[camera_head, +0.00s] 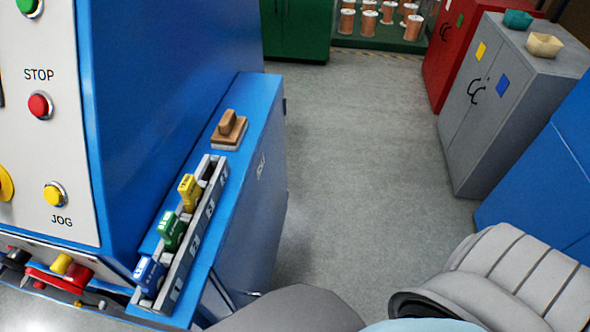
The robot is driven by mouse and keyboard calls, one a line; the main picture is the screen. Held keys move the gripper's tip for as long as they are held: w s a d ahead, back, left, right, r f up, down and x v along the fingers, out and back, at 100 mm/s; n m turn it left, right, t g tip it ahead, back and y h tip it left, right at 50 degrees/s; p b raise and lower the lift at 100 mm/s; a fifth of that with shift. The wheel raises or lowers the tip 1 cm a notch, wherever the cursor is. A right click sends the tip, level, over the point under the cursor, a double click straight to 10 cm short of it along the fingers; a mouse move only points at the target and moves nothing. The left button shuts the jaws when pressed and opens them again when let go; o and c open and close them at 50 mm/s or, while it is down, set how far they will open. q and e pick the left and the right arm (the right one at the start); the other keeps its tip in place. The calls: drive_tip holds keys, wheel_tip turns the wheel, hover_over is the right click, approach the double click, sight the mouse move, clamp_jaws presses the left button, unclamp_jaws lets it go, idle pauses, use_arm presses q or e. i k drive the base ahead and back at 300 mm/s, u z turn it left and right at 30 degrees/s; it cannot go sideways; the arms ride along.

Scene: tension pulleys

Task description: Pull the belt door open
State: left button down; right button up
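A low blue cabinet (245,205) stands against the right side of the large blue machine (160,110). Its side panel, which faces the aisle, carries a small pale marking (261,166) too small to read. This panel may be the belt door, but I cannot tell for sure. Its lower front part is cut off by my own grey body parts at the bottom edge. Neither of my grippers shows. A grey ribbed part at the lower right looks like my own arm.
On the cabinet top lie a rack (185,235) with blue, green and yellow tagged pieces and a brown wooden stamp-like block (229,127). A grey cabinet (505,100) and red cabinet (452,50) stand right. The grey floor (355,170) between is clear.

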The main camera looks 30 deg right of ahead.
sight(242, 270)
drive_tip(key=z, duration=0.75)
drive_tip(key=k, duration=0.5)
drive_tip(key=z, duration=1.85)
drive_tip(key=i, duration=2.65)
drive_tip(key=u, duration=3.55)
